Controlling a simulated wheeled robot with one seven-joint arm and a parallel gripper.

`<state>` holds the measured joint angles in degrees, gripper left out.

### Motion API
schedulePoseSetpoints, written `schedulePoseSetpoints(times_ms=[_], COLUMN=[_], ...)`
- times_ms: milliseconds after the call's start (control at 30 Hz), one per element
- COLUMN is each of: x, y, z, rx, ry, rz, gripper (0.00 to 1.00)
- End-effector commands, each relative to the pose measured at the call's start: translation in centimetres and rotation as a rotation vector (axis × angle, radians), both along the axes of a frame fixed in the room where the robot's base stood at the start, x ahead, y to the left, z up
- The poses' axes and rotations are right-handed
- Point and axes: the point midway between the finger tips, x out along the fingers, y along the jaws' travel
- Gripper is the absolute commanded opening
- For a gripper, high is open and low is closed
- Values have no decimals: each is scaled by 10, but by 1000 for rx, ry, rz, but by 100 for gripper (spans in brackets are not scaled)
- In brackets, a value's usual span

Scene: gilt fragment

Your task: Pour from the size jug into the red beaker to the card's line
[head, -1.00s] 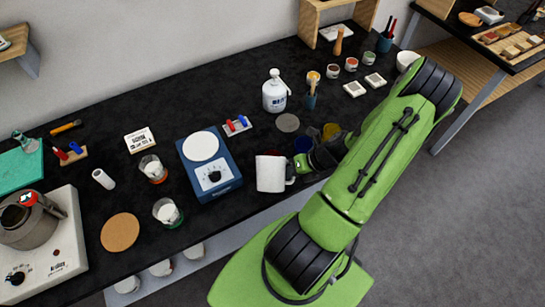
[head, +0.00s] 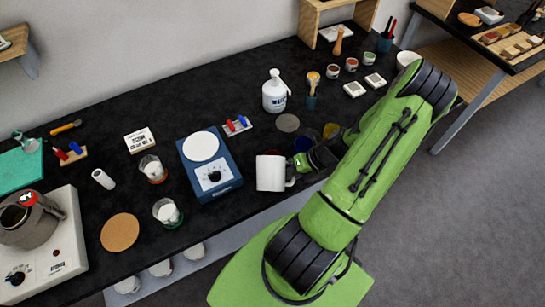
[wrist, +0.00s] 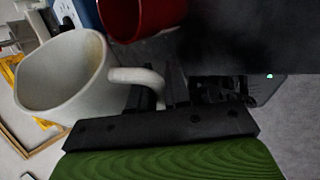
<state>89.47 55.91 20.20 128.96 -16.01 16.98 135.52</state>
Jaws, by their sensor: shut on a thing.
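The red beaker (wrist: 145,14) is close beside the jug in the wrist view, cut off by the top edge. In the head view it is mostly hidden behind the jug. The jug's exact tilt and the beaker's level cannot be told.
The blue scale (head: 210,178) stands left of the jug. A blue cup (head: 302,146) and a yellow cup (head: 331,130) are near my gripper. A white bottle (head: 275,93) stands behind. Two glasses (head: 153,168) and a cork mat (head: 120,232) are further left.

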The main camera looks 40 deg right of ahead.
Motion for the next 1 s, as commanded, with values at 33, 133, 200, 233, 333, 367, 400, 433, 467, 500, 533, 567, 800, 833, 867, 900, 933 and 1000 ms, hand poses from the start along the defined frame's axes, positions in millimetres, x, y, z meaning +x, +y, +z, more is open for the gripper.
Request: schedulePoseSetpoints(times_ms=[33,133,200,233,333,367,400,433,467,500,533,567,800,833,867,900,933,1000], x=[0,0,0,0,0,0,0,0,-1,-1,-1,-1,0,0,0,0,0,1], y=[0,0,0,0,1,1,1,1,1,1,1,1,0,0,0,-1,-1,-2], z=[1,2,2,2,3,3,3,3,4,3,3,3,3,3,3,3,3,3], rx=[4,13,21,24,34,38,42,45,47,50,49,50,54,56,56,57,58,59], ry=[3,10,16,19,26,28,31,34,36,37,37,37,38,38,38,38,39,38], rz=[1,2,2,2,3,3,4,4,4,3,3,4,4,4,4,5,5,5], gripper=[0,0,0,0,0,0,0,0,0,0,0,0,0,0,0,0,0,0])
